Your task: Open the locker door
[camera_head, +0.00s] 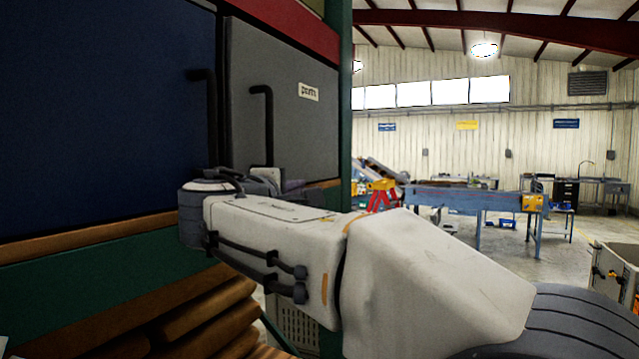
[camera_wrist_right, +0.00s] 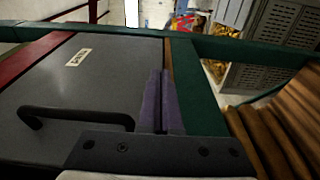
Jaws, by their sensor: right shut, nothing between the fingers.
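The locker has a dark blue door (camera_head: 100,110) on the left and a grey door (camera_head: 300,130) with a small label on the right. Each door has a black bar handle near the middle seam; the grey door's handle (camera_head: 263,125) also shows in the wrist view (camera_wrist_right: 75,113). Both doors look closed. My right gripper (camera_head: 291,185) is low in front of the grey door, right of its handle's lower end, partly hidden by my wrist. In the wrist view its purple-grey fingers (camera_wrist_right: 158,102) are together and empty, apart from the handle. My left gripper is not in view.
A green frame (camera_head: 345,100) borders the locker's right side, with a wooden strip (camera_head: 70,240) under the doors. Brown stacked sacks or boards (camera_head: 190,320) lie below.

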